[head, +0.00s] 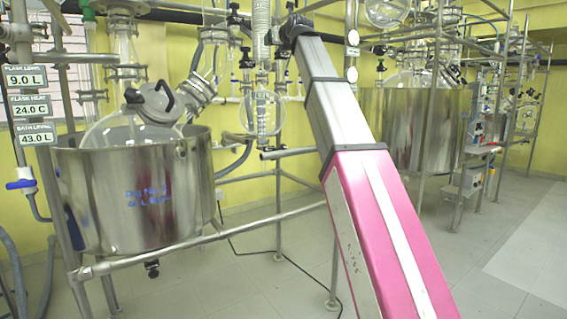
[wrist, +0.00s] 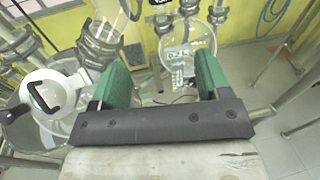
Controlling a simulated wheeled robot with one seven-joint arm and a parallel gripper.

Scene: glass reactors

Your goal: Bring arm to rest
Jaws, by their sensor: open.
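My gripper (wrist: 162,80) shows in the wrist view as two green fingers on a dark bar. The fingers stand wide apart with nothing held between them. Glassware and clamps of the reactor stand show beyond the fingers. In the head view my arm, with a pink link and a grey link, stretches up and away from me past the middle of the picture. Its far end is close to the hanging glassware, and the gripper's fingers cannot be made out there.
A steel bath (head: 135,195) with a large glass flask (head: 115,130) stands at the left inside a pipe frame. A second steel bath (head: 400,125) stands behind my arm at the right. Small displays (head: 30,106) hang at the far left. Open floor (head: 510,245) lies at the right.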

